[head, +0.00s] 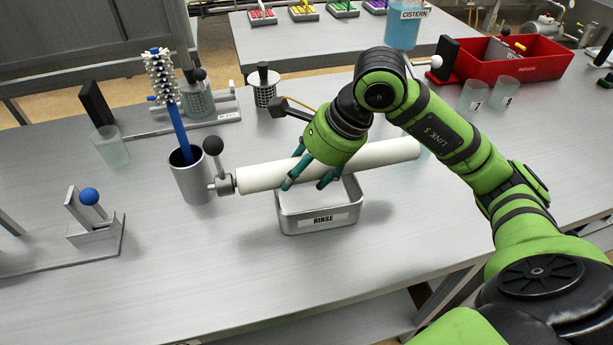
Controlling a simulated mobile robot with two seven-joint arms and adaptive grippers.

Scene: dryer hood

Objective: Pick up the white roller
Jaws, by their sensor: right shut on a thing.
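The white roller (385,153) is a long white cylinder in the middle of the head view, lying nearly level from left to right. A metal end fitting with a black ball knob (213,146) is at its left end. My right gripper (306,184) comes down over the roller from above, with its teal fingers shut around it left of its middle. The roller is over the metal tray labelled RINSE (318,219). I cannot tell whether it touches the tray's rim. My left gripper is not in view.
A metal cup (191,180) holding a blue-handled brush (170,105) stands close to the roller's left end. A blue-knobbed fixture (95,222) is at the left. Clear cups (473,96) and a red bin (520,62) are at the back right. The front of the table is clear.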

